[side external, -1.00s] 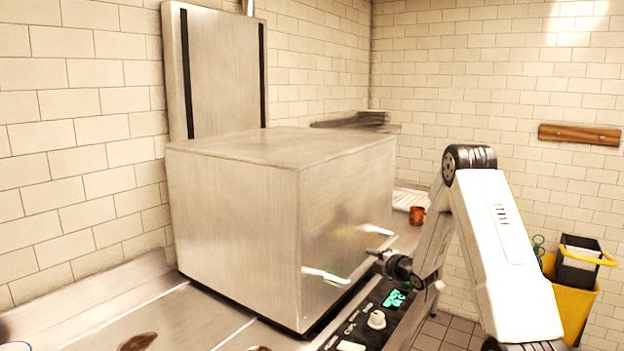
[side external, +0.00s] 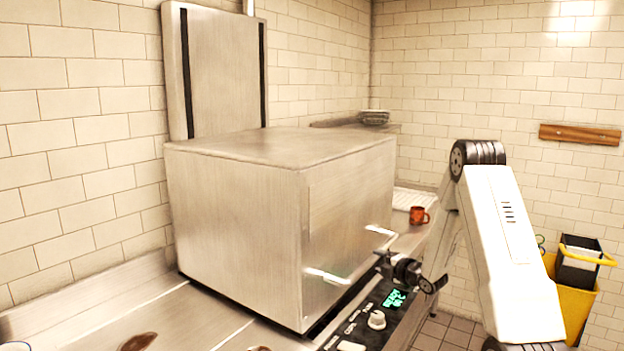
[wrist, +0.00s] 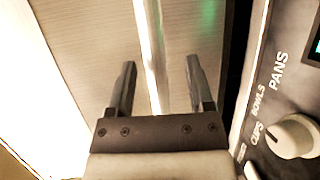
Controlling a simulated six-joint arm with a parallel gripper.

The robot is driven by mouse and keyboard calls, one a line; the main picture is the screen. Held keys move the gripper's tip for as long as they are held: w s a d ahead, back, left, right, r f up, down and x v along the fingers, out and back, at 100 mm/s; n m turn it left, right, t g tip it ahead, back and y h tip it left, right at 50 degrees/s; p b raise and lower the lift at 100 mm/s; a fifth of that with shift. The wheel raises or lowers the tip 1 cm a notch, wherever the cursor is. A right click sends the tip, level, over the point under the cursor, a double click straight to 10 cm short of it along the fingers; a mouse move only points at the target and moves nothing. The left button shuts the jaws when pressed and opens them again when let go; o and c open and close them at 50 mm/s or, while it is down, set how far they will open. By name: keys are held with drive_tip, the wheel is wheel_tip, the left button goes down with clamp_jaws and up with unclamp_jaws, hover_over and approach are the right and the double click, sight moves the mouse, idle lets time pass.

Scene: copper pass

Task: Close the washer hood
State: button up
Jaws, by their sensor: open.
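The washer hood (side external: 235,215) is a large brushed-steel box. It sits low, its bottom edge at the counter with a thin dark line beneath it. Its bar handle (side external: 327,276) runs along the front face on bright brackets. My gripper (side external: 385,262) is in front of the hood, near the right part of the handle. In the wrist view my gripper (wrist: 160,65) is open, with a finger on each side of the bright handle bar (wrist: 153,50). Neither finger visibly grips the bar.
A control panel with a knob (side external: 377,320) and a lit green display (side external: 396,298) lies below my gripper. An orange mug (side external: 419,215) stands behind it on the right. Stacked plates (side external: 375,117) sit on a back shelf. A yellow bucket (side external: 577,305) is at the far right.

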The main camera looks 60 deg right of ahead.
drive_tip(key=shift+v, duration=2.45)
drive_tip(key=w+a+r+m+g, duration=0.2)
drive_tip(key=w+a+m, duration=0.1)
drive_tip(key=a+m, duration=0.4)
drive_tip(key=w+a+r+m+g, duration=0.2)
drive_tip(key=a+r+m, duration=0.1)
drive_tip(key=a+m, duration=0.4)
drive_tip(key=s+a+f+g+y, duration=0.2)
drive_tip(key=s+a+g+y, duration=0.1)
drive_tip(key=a, duration=0.8)
drive_tip(key=s+a+f+g+y, duration=0.3)
drive_tip(key=s+a+g, duration=0.2)
drive_tip(key=a, duration=0.6)
drive_tip(key=shift+f, duration=0.3)
drive_tip(key=shift+s, duration=0.1)
